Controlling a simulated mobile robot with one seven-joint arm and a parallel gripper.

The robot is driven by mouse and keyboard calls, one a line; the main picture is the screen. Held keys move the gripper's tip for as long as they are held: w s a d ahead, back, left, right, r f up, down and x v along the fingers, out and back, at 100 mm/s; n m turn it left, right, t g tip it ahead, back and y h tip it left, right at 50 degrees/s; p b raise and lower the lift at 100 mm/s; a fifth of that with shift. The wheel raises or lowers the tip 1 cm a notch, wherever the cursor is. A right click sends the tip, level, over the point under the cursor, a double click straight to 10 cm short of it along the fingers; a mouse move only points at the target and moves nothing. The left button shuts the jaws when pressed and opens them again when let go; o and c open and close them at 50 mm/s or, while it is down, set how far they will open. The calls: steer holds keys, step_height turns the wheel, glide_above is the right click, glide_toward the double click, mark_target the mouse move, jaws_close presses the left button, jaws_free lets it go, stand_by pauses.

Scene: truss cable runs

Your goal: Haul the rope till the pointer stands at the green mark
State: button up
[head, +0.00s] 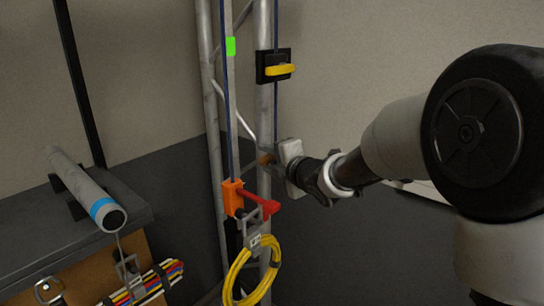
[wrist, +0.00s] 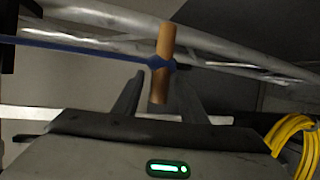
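The blue rope (head: 276,115) hangs down the right side of the truss from a black fitting with a yellow lever (head: 280,69). A wooden handle (head: 265,160) is on the rope. In the wrist view the handle (wrist: 165,40) has the rope (wrist: 90,52) knotted around it. My gripper (wrist: 158,88) is open, its fingers on either side of the handle's lower end, with gaps showing. An orange block (head: 232,198) with a red pointer (head: 262,204) sits low on the truss rail. The green mark (head: 230,46) is far above it.
A yellow cable coil (head: 240,272) hangs below the pointer and shows at the right of the wrist view (wrist: 300,135). At left, a grey tube (head: 85,187) lies on a dark bench (head: 35,235). A bundle of coloured cables (head: 150,283) is beneath it.

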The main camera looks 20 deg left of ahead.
steer(key=shift+x, duration=2.2)
steer(key=shift+c, duration=0.4)
jaws_close()
